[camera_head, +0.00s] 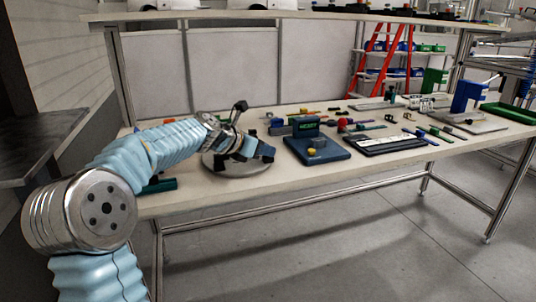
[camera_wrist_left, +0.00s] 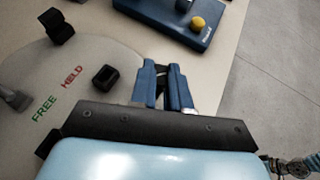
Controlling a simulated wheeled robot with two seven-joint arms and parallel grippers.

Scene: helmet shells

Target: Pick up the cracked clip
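My left gripper (camera_head: 252,150) is low over a round grey disc (camera_head: 228,168) at the left of the bench. In the left wrist view its two blue fingers (camera_wrist_left: 161,68) are close together with something dark between the tips; I cannot tell if that is a held part. A small black clip-like block (camera_wrist_left: 105,76) with a hollow top sits on the disc, left of the fingers and apart from them. Another black piece (camera_wrist_left: 57,26) is at the disc's far edge. I cannot see a crack on either. My right gripper is not in view.
The disc is marked FREE and HELD. A blue fixture (camera_head: 318,150) with a yellow knob stands just right of it. A dark tray (camera_head: 384,143) and several small coloured parts lie farther right. A dark green cylinder (camera_head: 160,185) lies at the left front edge under my arm.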

